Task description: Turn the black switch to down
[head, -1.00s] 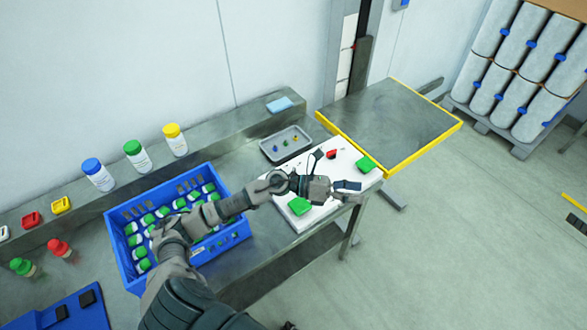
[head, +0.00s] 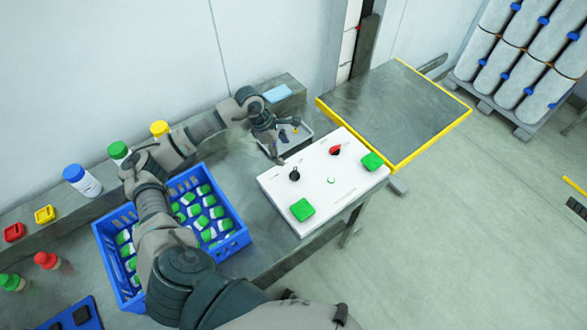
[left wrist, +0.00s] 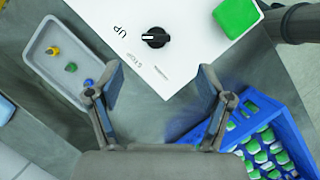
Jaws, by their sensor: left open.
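The black switch (head: 294,174) is a small knob on the white panel (head: 330,196), near its left end. In the left wrist view the black switch (left wrist: 155,38) lies ahead of the fingers, with a pale mark at its left end, on the side of the printed "UP". My left gripper (head: 283,146) is beyond the panel's upper left edge, over the grey tray, apart from the switch. In the left wrist view my left gripper (left wrist: 160,92) has its fingers spread with nothing between them. My right gripper is not identifiable.
The panel also carries a red switch (head: 336,150) and green buttons (head: 302,209). A grey tray (left wrist: 42,70) with small coloured pieces lies beside the panel. A yellow-edged platform (head: 395,110) stands beyond the panel.

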